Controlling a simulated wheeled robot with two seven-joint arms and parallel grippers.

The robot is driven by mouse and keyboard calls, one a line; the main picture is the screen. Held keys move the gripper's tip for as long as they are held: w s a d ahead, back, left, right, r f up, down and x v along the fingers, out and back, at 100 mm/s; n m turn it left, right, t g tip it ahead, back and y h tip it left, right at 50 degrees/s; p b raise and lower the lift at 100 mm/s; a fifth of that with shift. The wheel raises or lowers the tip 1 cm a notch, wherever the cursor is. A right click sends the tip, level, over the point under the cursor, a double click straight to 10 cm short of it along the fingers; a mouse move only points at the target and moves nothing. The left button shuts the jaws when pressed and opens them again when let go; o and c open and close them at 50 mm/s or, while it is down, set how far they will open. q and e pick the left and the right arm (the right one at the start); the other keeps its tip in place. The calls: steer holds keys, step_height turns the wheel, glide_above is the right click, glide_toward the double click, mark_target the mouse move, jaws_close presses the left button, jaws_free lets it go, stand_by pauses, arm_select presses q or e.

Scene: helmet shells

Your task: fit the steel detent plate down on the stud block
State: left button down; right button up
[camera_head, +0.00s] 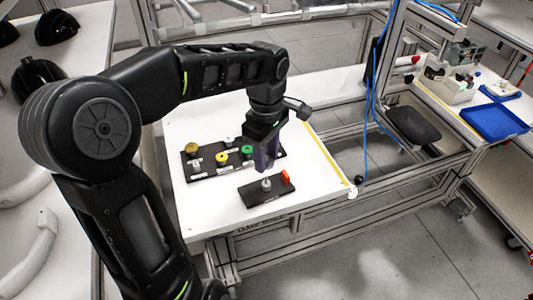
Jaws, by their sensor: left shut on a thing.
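My left gripper (266,175) points straight down over the dark stud block (262,197) near the front right of the white table. It is shut on a small steel-grey piece (266,185), which I take to be the steel detent plate. The piece shows just under the fingertips, at the middle of the block. I cannot tell whether it touches the block or sits a little above it. An orange part (285,177) stands at the block's right end. The gripper hides the back of the block. My right gripper is not in view.
Behind the block lies a dark tray (206,172) with yellow, green and pale round parts on it. The white table (310,182) is clear to the right, up to its yellow-striped edge. A blue tray (494,121) is on a far bench.

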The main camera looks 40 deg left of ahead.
arm_select(q)
steer(key=shift+f+b, duration=1.15)
steer(key=shift+f, duration=0.65)
steer(key=shift+f+b, duration=1.75)
steer(key=shift+f, duration=0.35)
steer(key=c, duration=0.8)
jaws_free()
steer(key=shift+c, duration=0.2)
steer(key=shift+r, duration=0.1)
step_height(320, 180, up, 8)
steer(key=shift+f+p, duration=0.1)
steer(key=shift+p, duration=0.2)
